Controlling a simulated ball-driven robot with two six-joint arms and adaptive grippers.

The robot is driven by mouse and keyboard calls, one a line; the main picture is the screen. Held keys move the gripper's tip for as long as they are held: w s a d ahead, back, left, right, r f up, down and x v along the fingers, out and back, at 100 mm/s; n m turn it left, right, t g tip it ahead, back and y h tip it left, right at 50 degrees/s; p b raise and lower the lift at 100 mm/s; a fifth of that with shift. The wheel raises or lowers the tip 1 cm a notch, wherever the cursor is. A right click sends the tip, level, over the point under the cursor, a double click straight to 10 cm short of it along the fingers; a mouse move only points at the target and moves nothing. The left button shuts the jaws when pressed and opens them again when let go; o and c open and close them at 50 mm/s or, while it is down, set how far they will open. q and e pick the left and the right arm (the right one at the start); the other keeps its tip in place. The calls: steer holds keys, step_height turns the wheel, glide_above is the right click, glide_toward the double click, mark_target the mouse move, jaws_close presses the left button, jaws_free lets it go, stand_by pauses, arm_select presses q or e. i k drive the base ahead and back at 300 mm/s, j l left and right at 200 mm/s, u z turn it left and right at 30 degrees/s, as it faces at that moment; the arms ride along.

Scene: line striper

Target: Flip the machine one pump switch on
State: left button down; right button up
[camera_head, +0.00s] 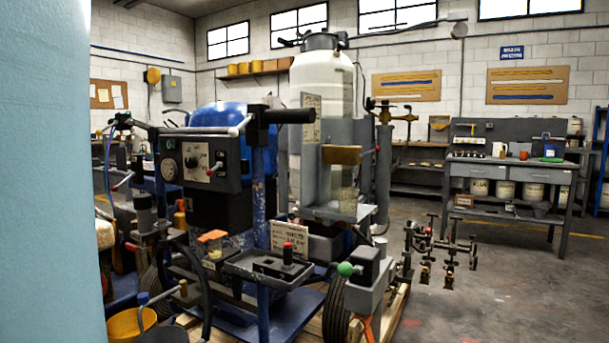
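A line striper stands at the left and middle, with a dark control box (225,184) facing me on its blue frame (264,205). The box has a pale panel (203,150) with a dark knob (191,162) and a small control with a reddish part (215,169). A round gauge (168,169) sits left of the panel. I cannot tell for sure which control is the pump switch or how it is set. A second machine or more parts of the same one may stand behind; the overlap hides this. Neither of my grippers is in view.
A pale blue surface (50,170) fills the left edge, close to me. A dark handle (290,116) juts out above the control box. A white tank (321,80) stands behind. A yellow bucket (130,325) is low left. A workbench (515,164) is far right, with open floor before it.

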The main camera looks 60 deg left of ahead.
mark_target(208, 173)
steer(key=k+j+z, duration=0.2)
steer(key=k+j, duration=0.2)
steer(key=j, duration=0.35)
steer(key=k+j+z, duration=0.25)
steer(key=k+j, duration=0.25)
steer(key=j, duration=0.2)
steer(key=k+j+z, duration=0.2)
steer(key=k+j, duration=0.9)
steer(key=j, duration=0.15)
